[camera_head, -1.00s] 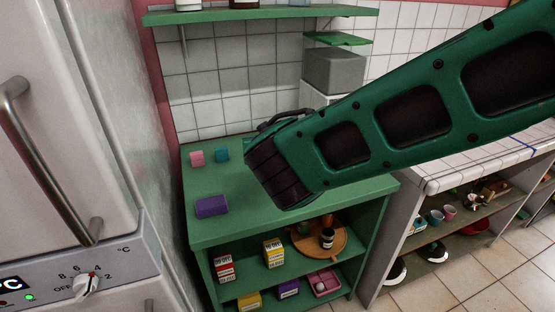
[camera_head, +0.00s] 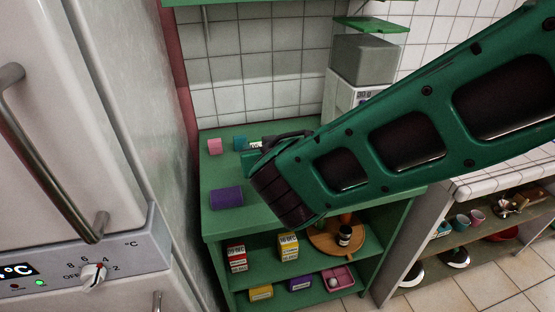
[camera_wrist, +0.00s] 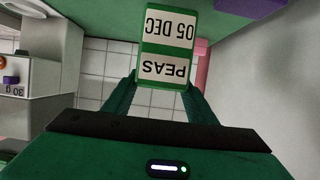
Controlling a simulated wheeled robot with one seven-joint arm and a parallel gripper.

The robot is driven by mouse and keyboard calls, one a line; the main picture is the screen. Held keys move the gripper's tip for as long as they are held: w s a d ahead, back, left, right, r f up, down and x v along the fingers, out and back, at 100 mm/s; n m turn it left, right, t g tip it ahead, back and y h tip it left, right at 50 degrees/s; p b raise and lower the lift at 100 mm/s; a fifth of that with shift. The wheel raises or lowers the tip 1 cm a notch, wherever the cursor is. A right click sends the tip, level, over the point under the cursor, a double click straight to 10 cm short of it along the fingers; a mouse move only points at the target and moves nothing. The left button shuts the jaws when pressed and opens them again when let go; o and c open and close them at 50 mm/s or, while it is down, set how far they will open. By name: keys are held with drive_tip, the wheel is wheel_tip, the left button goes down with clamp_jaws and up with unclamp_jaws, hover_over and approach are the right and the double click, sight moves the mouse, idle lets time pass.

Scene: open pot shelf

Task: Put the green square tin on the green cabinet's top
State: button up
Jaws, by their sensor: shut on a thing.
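The green square tin (camera_wrist: 165,50), with white labels reading PEAS and 05 DEC, is between the two fingers of my gripper (camera_wrist: 162,88) in the wrist view. My gripper is shut on it. In the head view my forearm hides most of the gripper; a small labelled piece of the tin (camera_head: 256,145) shows at its left, over the back of the top. The green cabinet (camera_head: 217,222) stands below my arm. I cannot tell whether the tin touches its top.
On the cabinet top are a pink block (camera_head: 214,147), a teal block (camera_head: 240,143) and a purple block (camera_head: 227,197). Its lower shelves hold boxes and a round wooden tray (camera_head: 322,240). A fridge (camera_head: 75,110) stands left. A green wall shelf (camera_head: 290,2) hangs above.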

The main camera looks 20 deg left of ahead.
drive_tip(key=w, duration=0.1)
drive_tip(key=w+d+f, duration=0.1)
drive_tip(key=w+f, duration=0.1)
drive_tip(key=shift+d, duration=0.35)
drive_tip(key=shift+f, duration=1.95)
drive_tip(key=o, duration=1.4)
drive_tip(key=shift+f, duration=0.1)
drive_tip(key=v, duration=1.2)
